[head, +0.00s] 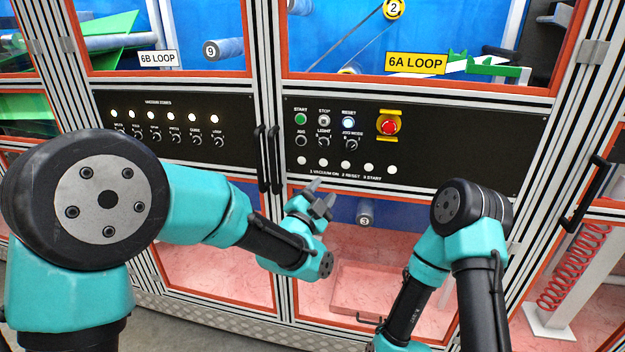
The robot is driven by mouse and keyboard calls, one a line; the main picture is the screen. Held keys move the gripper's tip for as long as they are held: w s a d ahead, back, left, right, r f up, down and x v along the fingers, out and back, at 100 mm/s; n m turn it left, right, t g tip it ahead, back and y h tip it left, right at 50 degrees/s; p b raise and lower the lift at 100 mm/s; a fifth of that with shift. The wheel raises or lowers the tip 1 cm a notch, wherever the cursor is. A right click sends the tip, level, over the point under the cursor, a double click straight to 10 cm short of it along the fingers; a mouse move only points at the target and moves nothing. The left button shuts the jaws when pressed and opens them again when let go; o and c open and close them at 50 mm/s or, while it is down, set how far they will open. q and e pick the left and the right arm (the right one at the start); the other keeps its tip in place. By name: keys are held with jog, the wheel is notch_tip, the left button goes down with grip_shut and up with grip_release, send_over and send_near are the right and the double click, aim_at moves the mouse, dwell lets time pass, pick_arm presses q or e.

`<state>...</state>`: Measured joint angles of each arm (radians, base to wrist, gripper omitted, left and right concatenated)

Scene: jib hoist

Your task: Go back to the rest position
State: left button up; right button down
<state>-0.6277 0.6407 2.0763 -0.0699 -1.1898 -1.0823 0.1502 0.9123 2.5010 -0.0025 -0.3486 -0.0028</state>
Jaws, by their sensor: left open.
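My left arm comes in from the left, and my left gripper (321,194) is open and empty. Its fingers point up and away, just below the lower edge of the black control panel (460,137) in the picture. I cannot tell its exact distance from the machine front. My right arm bends at an elbow on the right, and its forearm runs down and left out of the frame. My right gripper is hidden below the bottom edge.
The panel carries a red emergency stop (389,126) on yellow, a green start button (300,118) and a lit reset button (348,122). Black door handles (262,158) stick out left of my left gripper. Another handle (587,195) is at the right. Orange-framed windows surround the panel.

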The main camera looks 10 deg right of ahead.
pick_arm(q)
jog(key=s+a+f+n+g+y, duration=0.1)
jog(key=a+f+n+g+y, duration=0.15)
jog(key=a+f, duration=0.65)
jog(key=s+a+f+n+g+y, duration=0.15)
jog(key=a+f+n, duration=0.3)
jog(key=f, duration=0.75)
jog(key=s+a+f+n+g+y, duration=0.1)
jog(key=a+f+n+g+y, duration=0.2)
jog(key=a+f, duration=0.6)
jog(key=s+a+f+n+g, duration=0.4)
jog(key=s+f, duration=0.4)
jog(key=s, duration=0.3)
jog(key=s+a+f+n+g+y, duration=0.1)
jog(key=s+a+f+n+g, duration=0.3)
jog(key=s+a+f, duration=0.3)
jog(key=s+f+g, duration=0.1)
jog(key=s+f, duration=0.1)
jog(key=s, duration=0.2)
jog(key=shift+f+n+y, duration=0.15)
jog(key=shift+n+y, duration=0.15)
jog(key=shift+n, duration=0.1)
